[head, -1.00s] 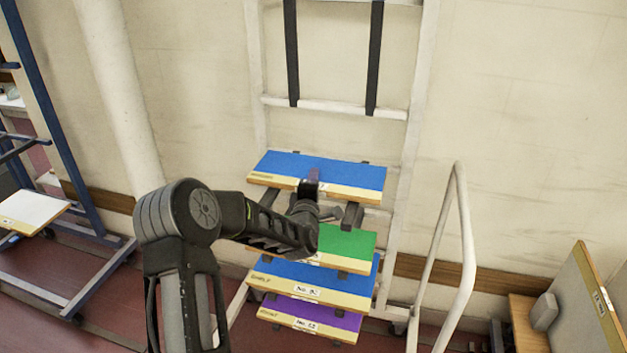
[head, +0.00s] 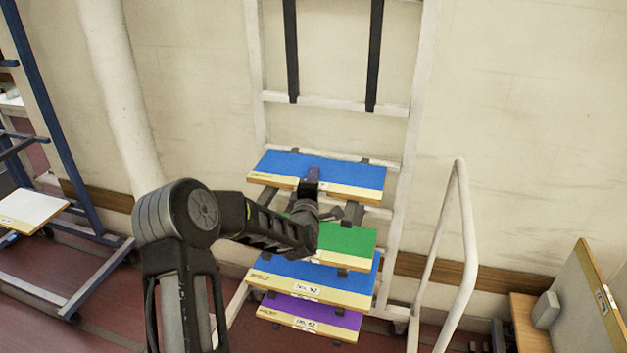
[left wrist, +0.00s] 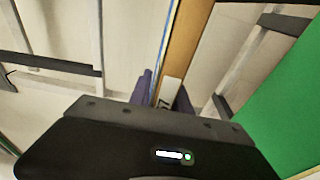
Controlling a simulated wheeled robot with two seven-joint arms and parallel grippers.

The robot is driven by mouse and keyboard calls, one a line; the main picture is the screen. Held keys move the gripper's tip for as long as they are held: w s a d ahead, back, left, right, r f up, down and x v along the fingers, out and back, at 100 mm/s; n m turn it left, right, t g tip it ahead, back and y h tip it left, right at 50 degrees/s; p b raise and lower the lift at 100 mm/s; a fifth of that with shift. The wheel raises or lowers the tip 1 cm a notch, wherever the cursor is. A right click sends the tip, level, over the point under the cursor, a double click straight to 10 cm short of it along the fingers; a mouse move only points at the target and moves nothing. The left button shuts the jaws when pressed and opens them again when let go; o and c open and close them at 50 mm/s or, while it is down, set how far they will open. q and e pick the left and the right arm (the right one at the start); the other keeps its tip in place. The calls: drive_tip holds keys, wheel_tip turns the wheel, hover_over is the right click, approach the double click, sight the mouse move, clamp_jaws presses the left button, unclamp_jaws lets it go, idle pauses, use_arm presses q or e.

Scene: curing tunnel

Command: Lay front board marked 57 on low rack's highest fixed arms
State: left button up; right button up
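The top blue board (head: 345,177) with a tan front strip lies level over a pair of black arms (head: 353,213) on the white low rack (head: 400,185). I cannot tell whether it touches them. My left gripper (head: 312,181) is at the middle of its front edge, one finger over the top face. In the left wrist view the purple fingers (left wrist: 165,92) stand on both sides of the board's tan edge (left wrist: 185,40) and look closed on it. A white label there is partly hidden; a 7 seems to show. My right gripper is out of view.
Below sit a green board (head: 350,243), another blue board (head: 335,279) and a purple board (head: 330,318). A white rail (head: 466,240) stands right of the rack. A blue rack (head: 62,150) with a white board (head: 28,209) is at left. A board (head: 580,295) leans at lower right.

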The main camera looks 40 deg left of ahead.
use_arm(q)
drive_tip(key=o, duration=0.3)
drive_tip(key=shift+o, duration=0.2)
drive_tip(key=shift+f, duration=0.15)
drive_tip(key=shift+s, duration=0.1)
drive_tip(key=b+v, duration=0.1)
drive_tip(key=v, duration=0.6)
drive_tip(key=shift+s+d+b, duration=0.2)
drive_tip(key=shift+s+b, duration=0.05)
drive_tip(key=shift+b, duration=0.1)
idle(0.4)
